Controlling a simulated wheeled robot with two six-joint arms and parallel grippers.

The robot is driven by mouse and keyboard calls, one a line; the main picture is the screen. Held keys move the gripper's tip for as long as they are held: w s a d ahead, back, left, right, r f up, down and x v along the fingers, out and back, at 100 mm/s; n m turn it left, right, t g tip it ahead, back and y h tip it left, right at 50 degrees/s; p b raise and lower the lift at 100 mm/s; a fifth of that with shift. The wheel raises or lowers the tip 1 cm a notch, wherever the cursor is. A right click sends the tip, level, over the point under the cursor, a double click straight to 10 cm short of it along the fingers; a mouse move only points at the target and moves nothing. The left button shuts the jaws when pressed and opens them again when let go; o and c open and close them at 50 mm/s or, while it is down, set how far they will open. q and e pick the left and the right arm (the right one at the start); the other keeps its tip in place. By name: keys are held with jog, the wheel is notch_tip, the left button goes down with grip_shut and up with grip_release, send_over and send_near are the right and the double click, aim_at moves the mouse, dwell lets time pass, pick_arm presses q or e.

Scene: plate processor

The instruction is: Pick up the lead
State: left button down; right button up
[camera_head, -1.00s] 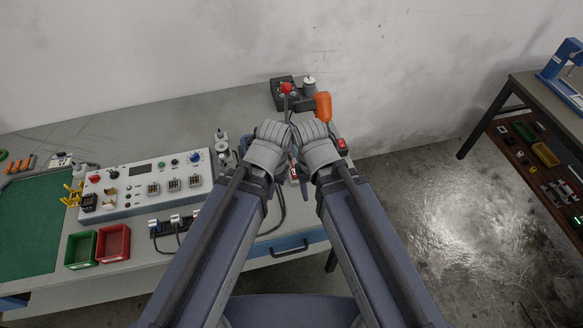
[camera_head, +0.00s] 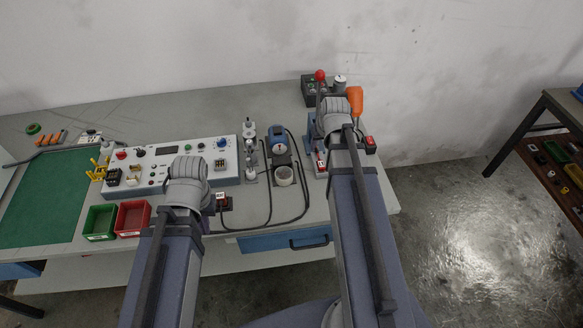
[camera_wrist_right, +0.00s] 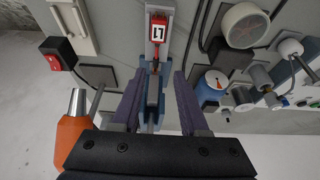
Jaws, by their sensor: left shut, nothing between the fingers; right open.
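A red piece with a white label (camera_wrist_right: 158,28), which looks like an end of the lead, lies in a pale channel at the top of the right wrist view. Its thin red stem points down towards a blue-grey holder (camera_wrist_right: 146,115). It shows small in the head view (camera_head: 320,160). My right gripper (camera_wrist_right: 155,92) is open, its fingers on either side of the holder and a dark upright part in it. I cannot tell whether they touch. In the head view my right wrist hides its fingers. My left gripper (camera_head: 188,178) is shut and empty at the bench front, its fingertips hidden.
An orange-handled tool (camera_wrist_right: 73,130) and a red switch (camera_wrist_right: 58,55) are close to my right gripper. A blue-topped gauge (camera_head: 280,143) and black cables lie between my arms. A control box (camera_head: 145,165), green bin (camera_head: 99,222) and red bin (camera_head: 132,218) stand left.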

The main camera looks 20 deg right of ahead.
aim_at(318, 154)
jog(key=shift+w, duration=0.35)
jog(key=b+x, duration=0.2)
jog(key=shift+w+f+b, duration=0.1)
jog(key=shift+f+b, duration=0.2)
jog(key=shift+f, duration=0.1)
jog(key=b+x, duration=0.5)
jog(key=shift+s+d+f, duration=0.15)
jog(key=shift+s+d, duration=0.05)
jog(key=shift+d, duration=0.15)
pick_arm(q)
jog(key=f, duration=0.5)
jog(key=a+f, duration=0.1)
jog(key=f, duration=0.1)
jog(key=shift+s+f, duration=0.1)
jog(key=shift+f, duration=0.15)
pick_arm(e)
grip_shut()
